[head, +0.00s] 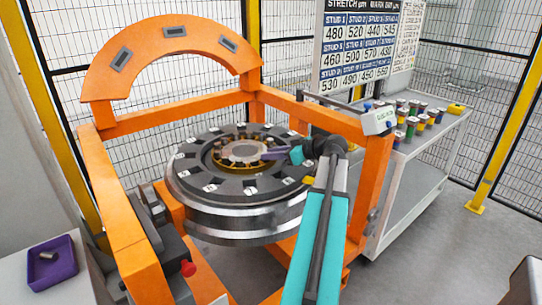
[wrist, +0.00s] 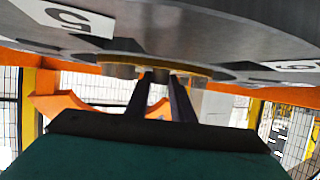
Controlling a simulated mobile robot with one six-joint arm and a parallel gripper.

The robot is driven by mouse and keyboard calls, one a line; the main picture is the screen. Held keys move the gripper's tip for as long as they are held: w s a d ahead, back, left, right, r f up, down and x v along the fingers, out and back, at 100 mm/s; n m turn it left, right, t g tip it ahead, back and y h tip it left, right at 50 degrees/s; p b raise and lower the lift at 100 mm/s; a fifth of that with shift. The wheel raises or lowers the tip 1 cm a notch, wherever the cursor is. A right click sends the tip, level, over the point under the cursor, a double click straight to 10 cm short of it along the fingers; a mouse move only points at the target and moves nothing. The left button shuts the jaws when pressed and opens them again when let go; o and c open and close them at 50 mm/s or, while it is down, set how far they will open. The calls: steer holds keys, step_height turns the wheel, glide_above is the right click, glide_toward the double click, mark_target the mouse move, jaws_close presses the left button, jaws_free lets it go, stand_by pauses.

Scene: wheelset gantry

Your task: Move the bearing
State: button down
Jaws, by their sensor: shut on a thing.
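A large grey wheel-like disc (head: 195,175) with numbered labels lies flat in the orange gantry. At its centre is a gold ring (head: 222,166) with studs around a toothed grey hub (head: 243,150), the likeliest bearing. My gripper (head: 268,154) reaches in from the right, its purple fingers at the hub's right edge. The wrist view shows the fingers (wrist: 164,78) close together, tips at the gold ring (wrist: 200,71) beneath the disc's dark face (wrist: 215,30). They are shut on a part at the hub; the part itself is mostly hidden.
An orange arch (head: 172,45) stands behind the disc, with orange posts around it. A purple tray (head: 66,270) holding a small grey cylinder (head: 48,255) is at lower left. A grey cart (head: 405,185) with several coloured cylinders stands at right. A red knob (head: 188,268) sits front left.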

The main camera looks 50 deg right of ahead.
steer(key=c, duration=1.5)
jaws_free()
steer(key=shift+w, duration=0.2)
steer(key=shift+c, duration=0.2)
steer(key=shift+s+d, duration=0.1)
steer(key=b+v, duration=0.2)
steer(key=v, duration=1.1)
steer(key=shift+s+r, duration=0.15)
steer(key=shift+s, duration=0.25)
